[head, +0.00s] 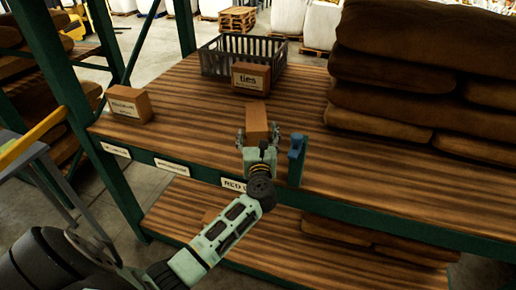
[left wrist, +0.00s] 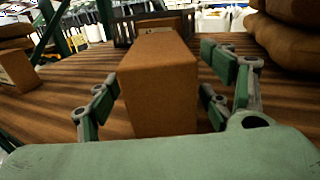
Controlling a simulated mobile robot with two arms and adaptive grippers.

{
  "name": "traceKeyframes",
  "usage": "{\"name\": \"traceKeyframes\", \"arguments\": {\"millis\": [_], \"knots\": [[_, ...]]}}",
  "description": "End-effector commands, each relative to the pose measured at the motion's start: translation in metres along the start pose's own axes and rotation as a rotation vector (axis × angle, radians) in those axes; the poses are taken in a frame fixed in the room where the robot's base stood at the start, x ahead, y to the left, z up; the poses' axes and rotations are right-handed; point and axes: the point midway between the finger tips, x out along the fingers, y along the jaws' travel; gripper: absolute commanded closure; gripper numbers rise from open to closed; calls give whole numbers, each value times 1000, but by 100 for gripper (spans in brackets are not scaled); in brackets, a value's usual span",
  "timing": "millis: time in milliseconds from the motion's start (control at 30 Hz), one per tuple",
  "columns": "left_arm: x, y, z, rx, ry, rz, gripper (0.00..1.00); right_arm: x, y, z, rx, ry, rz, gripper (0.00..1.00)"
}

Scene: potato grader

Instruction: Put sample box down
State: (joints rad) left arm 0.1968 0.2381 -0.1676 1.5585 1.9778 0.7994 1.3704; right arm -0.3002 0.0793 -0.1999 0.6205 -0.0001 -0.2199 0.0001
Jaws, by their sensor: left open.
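A brown box (head: 256,118), which I take to be the sample box, stands on the wooden shelf (head: 200,130) near its front edge. It also shows large and upright in the left wrist view (left wrist: 158,85). My left gripper (head: 257,133) is open, with its fingers on either side of the box. In the left wrist view the gripper (left wrist: 165,100) shows a gap between the box and the right fingers; the left fingers are close to its side. The underside of the box is hidden. My right gripper is not in view.
A box labelled "ties" (head: 251,79) stands behind, before a dark crate (head: 215,62). Another labelled box (head: 129,105) stands at the left. A blue upright object (head: 296,155) is close right of the gripper. Stacked brown sacks (head: 420,90) fill the right. Green posts (head: 62,60) frame the rack.

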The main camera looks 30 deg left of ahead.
Motion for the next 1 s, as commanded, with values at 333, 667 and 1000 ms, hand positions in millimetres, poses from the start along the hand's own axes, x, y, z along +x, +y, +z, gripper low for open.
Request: {"name": "traceKeyframes", "arguments": {"millis": [333, 667, 1000], "knots": [[-63, 0, -2, -2, 2, 0, 27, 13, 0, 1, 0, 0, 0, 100], [-75, 1, 0, 0, 0, 1, 27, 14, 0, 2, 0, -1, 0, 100], [-74, 1, 0, 0, 0, 1, 27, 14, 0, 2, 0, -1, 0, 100]]}}
